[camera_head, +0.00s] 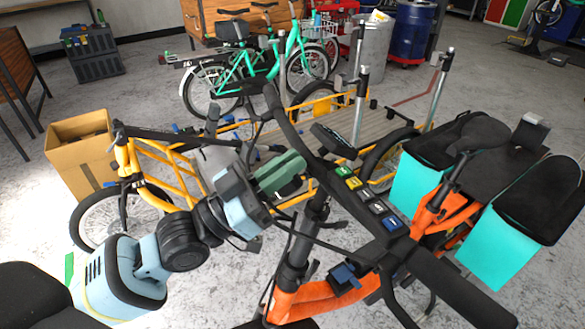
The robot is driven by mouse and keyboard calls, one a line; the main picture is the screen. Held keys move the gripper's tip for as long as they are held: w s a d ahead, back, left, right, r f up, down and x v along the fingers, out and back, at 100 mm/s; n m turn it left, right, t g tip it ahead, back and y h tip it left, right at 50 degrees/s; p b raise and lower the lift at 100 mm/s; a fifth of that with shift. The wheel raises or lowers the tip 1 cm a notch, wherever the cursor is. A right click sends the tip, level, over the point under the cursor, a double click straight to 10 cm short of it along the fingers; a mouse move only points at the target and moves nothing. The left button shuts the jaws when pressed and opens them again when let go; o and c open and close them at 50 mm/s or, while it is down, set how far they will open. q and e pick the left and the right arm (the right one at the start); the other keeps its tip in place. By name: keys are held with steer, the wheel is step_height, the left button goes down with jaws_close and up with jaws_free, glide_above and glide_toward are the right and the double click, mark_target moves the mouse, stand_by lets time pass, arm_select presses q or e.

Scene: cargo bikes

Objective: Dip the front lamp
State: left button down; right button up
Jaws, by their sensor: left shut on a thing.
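The orange bike (300,299) stands close in front of me, its black handlebar (449,289) running diagonally. My left gripper (279,173) reaches in from the left and is shut at the front side of the handlebar. The front lamp seems to be between its fingers; I cannot make out the lamp's outline or its tilt, as the gripper covers it. A strip of coloured buttons (364,195) sits along the bar, right of the gripper and apart from it. My right gripper is not in view.
A yellow cargo bike (167,168) stands just behind my left gripper. Teal boxes (424,177) with black tops are on the right. A cardboard box (80,165) stands at left, green bikes (235,73) further back. Grey floor is free between them.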

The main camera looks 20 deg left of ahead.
arm_select(q)
steer(key=c, duration=1.6)
jaws_free()
steer(key=shift+o, duration=0.4)
steer(key=shift+s+a+f, duration=0.2)
steer(key=shift+f, duration=0.05)
steer(key=b+v, duration=0.2)
steer(key=v, duration=0.5)
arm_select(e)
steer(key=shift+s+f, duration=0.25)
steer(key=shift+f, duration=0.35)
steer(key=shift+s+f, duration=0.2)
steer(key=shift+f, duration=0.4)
